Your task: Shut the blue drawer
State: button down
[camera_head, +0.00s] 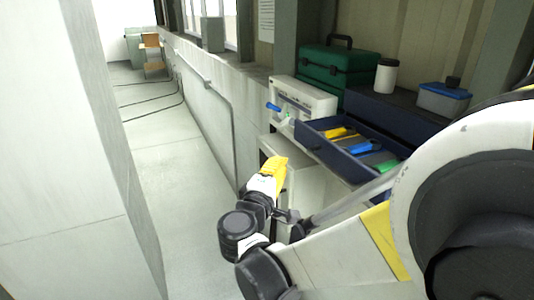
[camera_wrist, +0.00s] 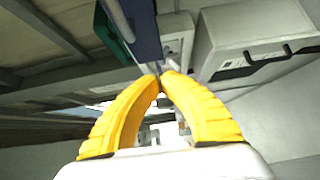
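The blue drawer (camera_head: 334,160) is dark navy and stands pulled out at the right of the head view, with yellow, blue and green tools lying in it. A dark blue panel, seemingly part of the drawer, shows at the top of the wrist view (camera_wrist: 144,32). My gripper (camera_head: 280,164) has yellow fingers and is in front of and below the drawer's near-left end in the head view. In the wrist view its fingertips (camera_wrist: 160,80) come together with nothing seen between them. I cannot tell whether they touch the drawer.
The floor (camera_head: 180,165) at left is clear apart from cables.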

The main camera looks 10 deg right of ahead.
aim_at(339, 141)
jog(key=x, duration=0.3)
jog(key=d+x, duration=0.1)
jog(key=x, duration=0.2)
jog(key=s+d+b+x, duration=0.1)
jog(key=x, duration=0.2)
jog(key=shift+w+d, duration=0.1)
jog(key=shift+d, duration=0.3)
jog(key=w+d, duration=0.1)
jog(key=d, duration=0.3)
jog(key=w+d, duration=0.2)
jog(key=d, duration=0.3)
jog(key=w+d+b, duration=0.1)
jog(key=d, duration=0.3)
jog(key=shift+w+d, duration=0.2)
jog(key=shift+d, duration=0.05)
jog(key=shift+a, duration=0.1)
